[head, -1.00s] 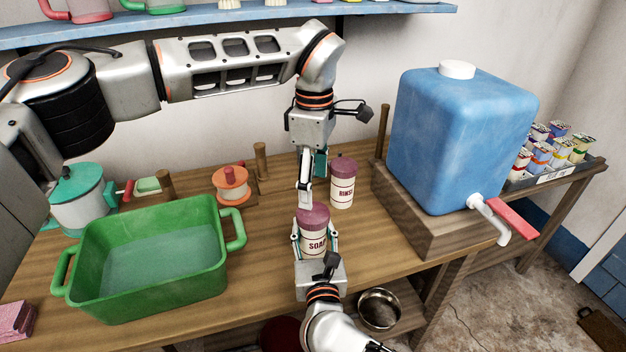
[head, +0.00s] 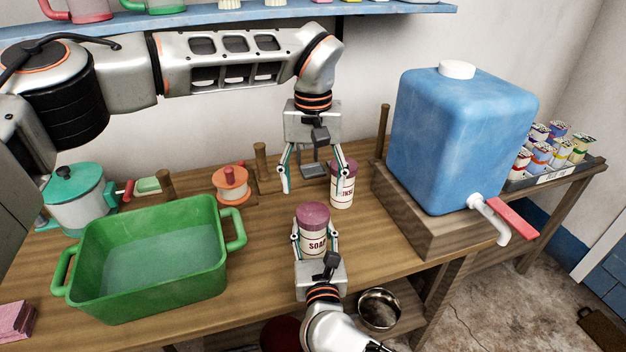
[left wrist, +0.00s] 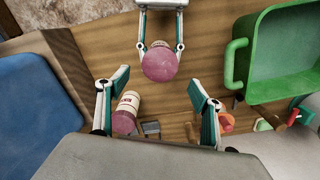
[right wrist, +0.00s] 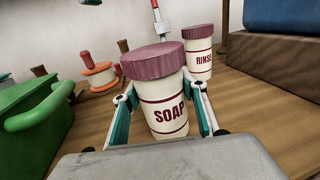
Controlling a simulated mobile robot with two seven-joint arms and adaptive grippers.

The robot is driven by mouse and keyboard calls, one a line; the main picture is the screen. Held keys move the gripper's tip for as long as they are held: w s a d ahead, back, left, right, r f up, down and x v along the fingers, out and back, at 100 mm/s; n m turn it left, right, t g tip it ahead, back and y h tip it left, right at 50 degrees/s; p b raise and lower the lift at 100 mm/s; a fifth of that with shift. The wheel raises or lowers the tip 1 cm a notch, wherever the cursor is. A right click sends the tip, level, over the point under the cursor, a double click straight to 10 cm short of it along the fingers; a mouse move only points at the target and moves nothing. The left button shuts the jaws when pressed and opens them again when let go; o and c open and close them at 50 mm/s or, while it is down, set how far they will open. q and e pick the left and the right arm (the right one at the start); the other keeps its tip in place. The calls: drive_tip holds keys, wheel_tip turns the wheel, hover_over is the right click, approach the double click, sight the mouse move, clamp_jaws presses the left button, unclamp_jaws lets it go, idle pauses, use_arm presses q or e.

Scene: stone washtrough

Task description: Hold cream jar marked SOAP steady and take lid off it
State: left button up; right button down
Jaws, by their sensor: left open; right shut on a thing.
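The cream jar marked SOAP (head: 313,242) stands upright on the wooden table, its purple-red lid (head: 312,215) on top. In the right wrist view the jar (right wrist: 162,109) shows its label and lid (right wrist: 153,58). My right gripper (head: 317,243) is shut around the jar's body from the front, a finger on each side. My left gripper (head: 315,182) is open and empty, pointing down above and behind the SOAP jar. In the left wrist view the SOAP lid (left wrist: 160,64) shows beyond the spread left fingers (left wrist: 158,110).
A second cream jar marked RINSE (head: 342,186) stands behind the SOAP jar, partly behind a left finger. A green basin (head: 150,285) is at left. A blue water container (head: 455,135) with a tap stands at right. An orange spool (head: 232,188) is at the back.

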sight(313, 212)
use_arm(q)
wheel_tip(313, 212, down, 8)
drive_tip(key=shift+r, duration=0.2)
idle(0.3)
